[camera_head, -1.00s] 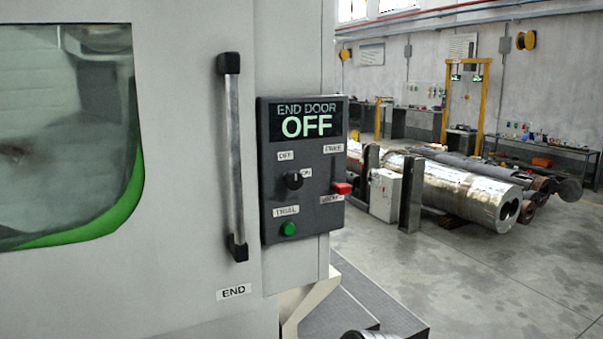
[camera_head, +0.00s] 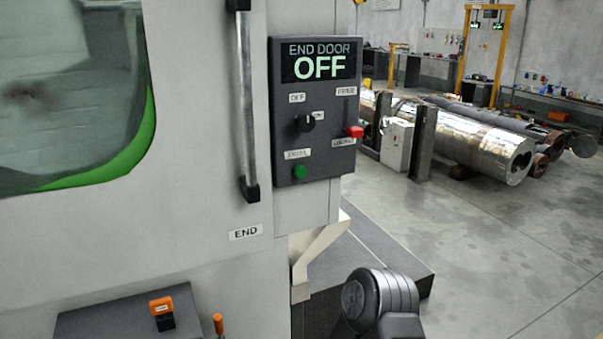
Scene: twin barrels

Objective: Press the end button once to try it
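The dark control panel (camera_head: 320,110) is on the machine front, right of centre. Its lit display (camera_head: 318,62) reads END DOOR OFF. The green button (camera_head: 300,171) sits at the panel's lower left, just below a label that seems to read TRIAL. A red slider-like handle (camera_head: 354,131) is on the right, between two labels. Nothing touches the panel. Neither gripper shows; only a dark rounded joint of my arm is at the bottom.
A dark box (camera_head: 130,318) with an orange-topped switch (camera_head: 162,310) is at lower left. A dark step (camera_head: 360,255) is below the panel. Metal cylinders (camera_head: 490,140) lie at right; floor before them is clear.

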